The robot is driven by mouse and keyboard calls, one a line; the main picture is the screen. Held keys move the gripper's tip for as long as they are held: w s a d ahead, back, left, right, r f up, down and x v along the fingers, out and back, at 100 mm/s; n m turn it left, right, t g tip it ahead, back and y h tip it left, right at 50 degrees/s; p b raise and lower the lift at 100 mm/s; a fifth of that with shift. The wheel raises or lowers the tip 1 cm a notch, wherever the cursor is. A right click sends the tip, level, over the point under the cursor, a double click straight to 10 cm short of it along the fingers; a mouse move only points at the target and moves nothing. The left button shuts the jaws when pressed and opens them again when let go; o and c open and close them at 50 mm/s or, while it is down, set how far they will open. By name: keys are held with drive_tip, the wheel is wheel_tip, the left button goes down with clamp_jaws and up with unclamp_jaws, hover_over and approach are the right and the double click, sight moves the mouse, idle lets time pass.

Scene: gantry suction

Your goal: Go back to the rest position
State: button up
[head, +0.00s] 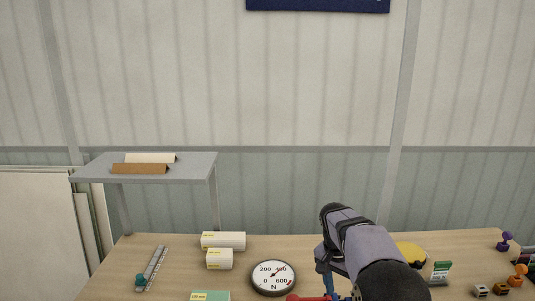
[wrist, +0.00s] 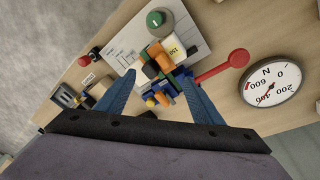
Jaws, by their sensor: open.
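My gripper (wrist: 160,92) shows in the wrist view with its two blue fingers spread wide and nothing held between them. In the head view my grey and black arm reaches down over the right half of the table, and a blue finger of my gripper (head: 327,284) shows near the bottom edge. The blocks are mostly hidden there.
A grey raised shelf (head: 195,164) is at the back left.

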drive_tip(key=s+a+f+n, duration=0.1)
drive_tip(key=s+a+n, duration=0.1)
drive_tip(key=s, duration=0.7)
drive_tip(key=s+a+f+n+y, duration=0.1)
drive_tip(key=s+n, duration=0.3)
drive_tip(key=s, duration=0.6)
drive_tip(key=s+a+f+n+y, duration=0.1)
drive_tip(key=s+a+f+n, duration=0.1)
drive_tip(key=s, duration=0.7)
drive_tip(key=shift+s+a+f+n, duration=0.15)
drive_tip(key=shift+a+f+n, duration=0.2)
drive_tip(key=shift+f+n, duration=0.25)
